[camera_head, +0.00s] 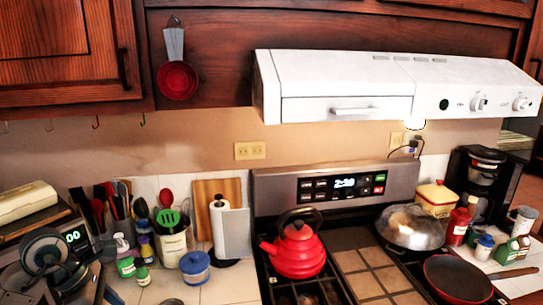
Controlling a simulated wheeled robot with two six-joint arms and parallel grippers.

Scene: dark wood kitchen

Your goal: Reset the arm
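Neither of my grippers shows in the camera_head view. Dark rounded joints with grey links at the lower left edge look like part of my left arm; no fingertips can be made out there. Nothing of my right arm can be made out.
A red kettle (299,251) stands on the stove, with a silver-lidded pan (410,228) and a red pan (458,279) to its right. A white range hood (345,85) juts out above. Utensils, bottles and a blue jar (195,269) crowd the left counter; a coffee maker (482,180) stands right.

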